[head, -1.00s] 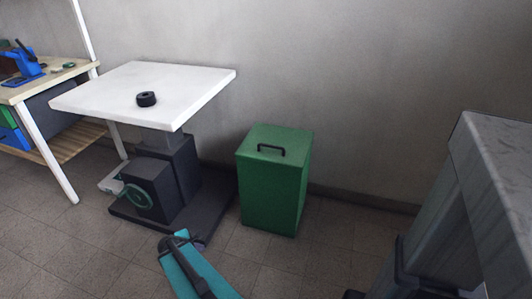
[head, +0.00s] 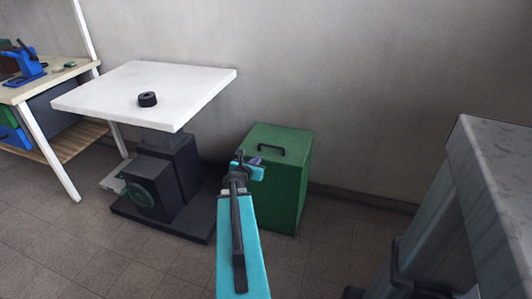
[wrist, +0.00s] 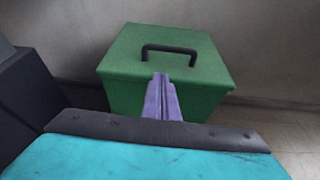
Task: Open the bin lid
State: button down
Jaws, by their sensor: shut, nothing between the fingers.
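The green bin (head: 290,190) stands on the floor against the wall, and its flat lid (head: 290,139) is closed. A black bar handle (head: 267,150) sits on top of the lid. In the wrist view the lid (wrist: 125,45) and its handle (wrist: 172,49) show straight ahead. My gripper (head: 256,162) is in front of the bin's front left part, and hides some of it in the head view. Its purple fingers (wrist: 162,80) are together and empty, and in the wrist view their tips appear just below the handle. I cannot tell how far apart they are; no grip on the handle shows.
A white-topped table (head: 190,85) on a dark pedestal with a handwheel (head: 140,195) stands left of the bin, with a black ring (head: 147,99) on it. A grey slab-topped stand (head: 500,160) is at right. A workbench (head: 50,85) is at far left. Open floor lies in front.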

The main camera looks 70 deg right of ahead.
aim_at(266, 157)
jog(key=shift+s+d+r, duration=0.3)
jog(key=shift+d+r, duration=0.05)
jog(key=shift+r, duration=0.05)
jog(key=shift+d+f, duration=0.1)
jog(key=shift+b+x, duration=0.45)
jog(key=shift+x, duration=4.45)
jog(key=shift+r+p, duration=0.4)
jog(key=shift+p, duration=0.1)
